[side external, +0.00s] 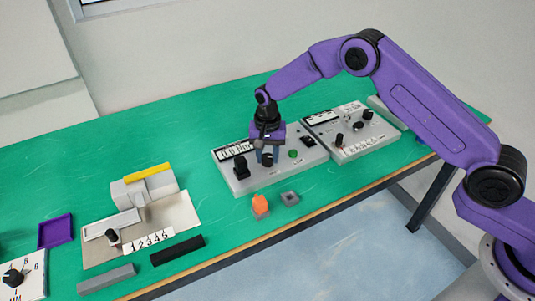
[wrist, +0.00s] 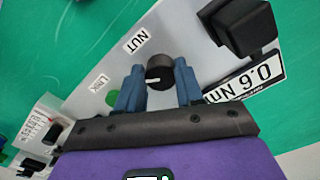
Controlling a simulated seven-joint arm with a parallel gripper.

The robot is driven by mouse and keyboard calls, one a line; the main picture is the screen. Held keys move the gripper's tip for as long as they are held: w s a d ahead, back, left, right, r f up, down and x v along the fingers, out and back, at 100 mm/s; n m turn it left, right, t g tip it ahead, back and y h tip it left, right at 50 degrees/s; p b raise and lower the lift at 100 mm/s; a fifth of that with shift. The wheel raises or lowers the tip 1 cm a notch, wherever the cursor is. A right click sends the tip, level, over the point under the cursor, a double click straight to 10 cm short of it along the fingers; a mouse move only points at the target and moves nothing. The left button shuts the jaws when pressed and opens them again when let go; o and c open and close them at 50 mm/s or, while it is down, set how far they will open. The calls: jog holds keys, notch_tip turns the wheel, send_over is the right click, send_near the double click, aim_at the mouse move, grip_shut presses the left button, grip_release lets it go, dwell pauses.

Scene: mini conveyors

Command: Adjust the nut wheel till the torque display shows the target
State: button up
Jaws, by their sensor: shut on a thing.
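The nut wheel (wrist: 159,72) is a round black knob with a white pointer line, beside a "NUT" label (wrist: 134,42) on a pale grey panel (side external: 225,182). My gripper (wrist: 158,84) is shut on the wheel, one blue finger on each side. In the side external view my gripper (side external: 267,157) points down over the panel and partly hides the wheel. The display (side external: 236,150) is too small to read surely in the side view.
The panel also bears a black block (side external: 241,168), a green button (side external: 293,153) and a black switch (side external: 308,141). A second control panel (side external: 350,130) stands to the right. An orange piece (side external: 260,205) and a grey square part (side external: 290,198) lie in front on the green table.

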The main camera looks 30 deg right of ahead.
aim_at(268, 158)
jog(key=shift+r, duration=0.1)
jog(key=o, duration=1)
jog(key=shift+o, duration=0.2)
notch_tip(268, 158, up, 17)
jog(key=shift+r, duration=0.2)
